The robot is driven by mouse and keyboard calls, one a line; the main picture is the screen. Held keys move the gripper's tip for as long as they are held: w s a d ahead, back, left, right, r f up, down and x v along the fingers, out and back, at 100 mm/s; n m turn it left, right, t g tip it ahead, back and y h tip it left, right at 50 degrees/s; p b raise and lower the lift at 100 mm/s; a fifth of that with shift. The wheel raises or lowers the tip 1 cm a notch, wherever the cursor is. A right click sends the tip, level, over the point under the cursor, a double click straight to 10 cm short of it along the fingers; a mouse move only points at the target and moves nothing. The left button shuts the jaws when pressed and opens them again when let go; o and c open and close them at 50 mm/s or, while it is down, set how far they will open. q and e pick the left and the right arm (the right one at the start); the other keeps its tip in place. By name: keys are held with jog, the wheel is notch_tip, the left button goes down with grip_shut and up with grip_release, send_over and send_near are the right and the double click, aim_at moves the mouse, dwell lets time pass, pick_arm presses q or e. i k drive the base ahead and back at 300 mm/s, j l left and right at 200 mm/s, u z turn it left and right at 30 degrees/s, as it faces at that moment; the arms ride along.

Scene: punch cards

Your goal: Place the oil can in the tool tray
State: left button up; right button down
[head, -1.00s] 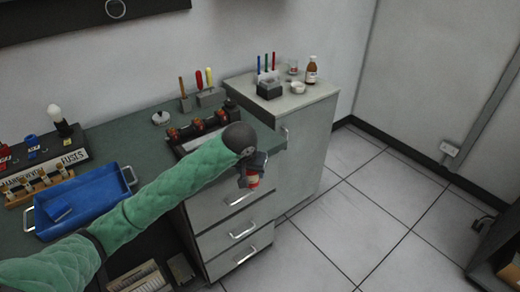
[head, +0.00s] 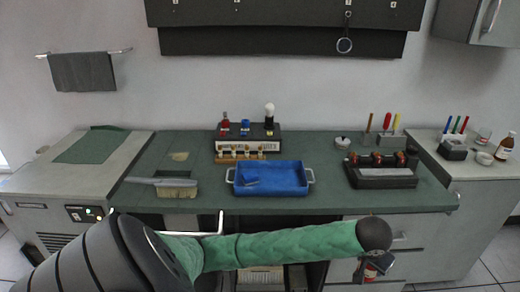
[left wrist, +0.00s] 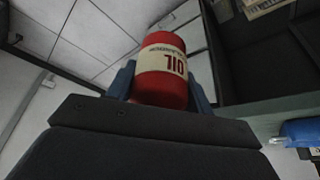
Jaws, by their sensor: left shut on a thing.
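The blue tool tray (head: 290,188) sits on the green workbench, with a small blue item lying in it. My left gripper (head: 368,270) is at the lower right of the head view, in front of the bench drawers and below the bench top. It is shut on the oil can (head: 380,262). In the left wrist view the oil can (left wrist: 163,72) is red with a cream label reading "OIL", held between the two fingers (left wrist: 160,85). The tray's blue corner (left wrist: 300,132) seems to show at the right edge there. My right gripper is not in view.
Behind the tray stands a fuse rack (head: 248,140). Bare bench top lies on both sides of the tray.

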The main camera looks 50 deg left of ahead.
aim_at(275, 178)
jog(key=u, duration=1.35)
jog(key=i+l+u, duration=0.15)
jog(key=l+u, duration=0.8)
jog(key=l, duration=0.2)
